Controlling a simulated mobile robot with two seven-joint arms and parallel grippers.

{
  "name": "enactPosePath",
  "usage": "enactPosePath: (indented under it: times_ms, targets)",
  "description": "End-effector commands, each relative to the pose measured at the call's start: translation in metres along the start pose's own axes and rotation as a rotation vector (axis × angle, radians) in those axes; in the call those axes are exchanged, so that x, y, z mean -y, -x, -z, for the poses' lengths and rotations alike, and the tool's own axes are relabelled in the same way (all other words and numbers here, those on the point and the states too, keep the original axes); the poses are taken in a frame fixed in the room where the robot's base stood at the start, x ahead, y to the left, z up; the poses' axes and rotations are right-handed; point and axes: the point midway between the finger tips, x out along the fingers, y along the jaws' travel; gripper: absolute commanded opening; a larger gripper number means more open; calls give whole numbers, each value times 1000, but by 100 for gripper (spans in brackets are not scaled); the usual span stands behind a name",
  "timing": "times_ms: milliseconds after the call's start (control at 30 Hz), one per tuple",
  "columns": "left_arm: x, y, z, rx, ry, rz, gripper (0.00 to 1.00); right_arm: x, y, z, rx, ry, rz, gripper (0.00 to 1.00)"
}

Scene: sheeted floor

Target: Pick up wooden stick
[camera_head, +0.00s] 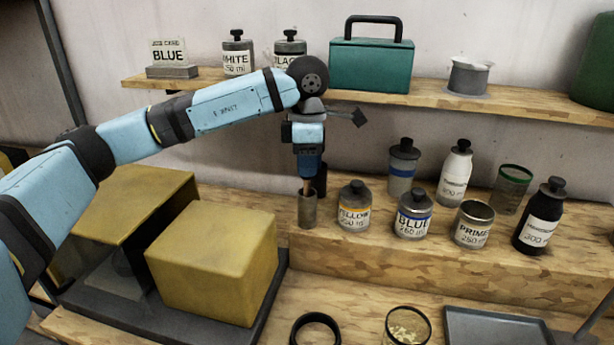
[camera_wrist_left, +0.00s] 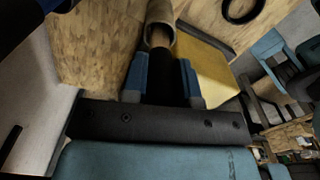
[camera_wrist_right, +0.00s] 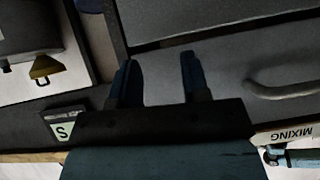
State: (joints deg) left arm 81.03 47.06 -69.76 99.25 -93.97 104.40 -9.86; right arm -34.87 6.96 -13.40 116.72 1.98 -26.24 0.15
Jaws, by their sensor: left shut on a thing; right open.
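The wooden stick (camera_head: 306,187) is a thin brown piece showing between my left gripper and the top of a small grey-brown cylindrical holder (camera_head: 307,210). My left gripper (camera_head: 307,174) points down above the holder and is shut on the stick. In the left wrist view, the stick (camera_wrist_left: 161,38) runs from between the fingers into the holder (camera_wrist_left: 160,12). The stick's lower end is hidden in the holder, and its upper part is hidden by the gripper. My right gripper (camera_wrist_right: 160,75) is open and empty in the right wrist view, away from the holder.
Right of the holder stand a yellow-labelled jar (camera_head: 354,208), a blue-labelled jar (camera_head: 413,215) and several other containers. A yellow block (camera_head: 215,262) stands at front left. A shelf (camera_head: 530,108) with a green toolbox (camera_head: 370,66) is behind. A black ring (camera_head: 315,317) lies in front.

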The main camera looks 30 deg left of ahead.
Motion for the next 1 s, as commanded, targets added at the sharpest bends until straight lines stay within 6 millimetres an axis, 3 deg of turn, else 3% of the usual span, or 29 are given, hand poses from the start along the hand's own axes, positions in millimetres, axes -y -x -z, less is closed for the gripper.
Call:
enactPosePath:
  times_ms: [167, 367, 667, 1000]
  targets:
    - [0, 3, 0, 0, 0, -1, 3, 0, 0, 0, 1, 1, 0, 43]
    - [0, 21, -1, 2, 0, -2, 2, -1, 0, -1, 2, 3, 0, 43]
    - [0, 78, -1, 3, 0, -3, 2, -1, -1, -1, 1, 2, 0, 43]
    - [0, 159, 0, 1, 1, -4, 2, -1, 3, 8, -7, 7, -2, 43]
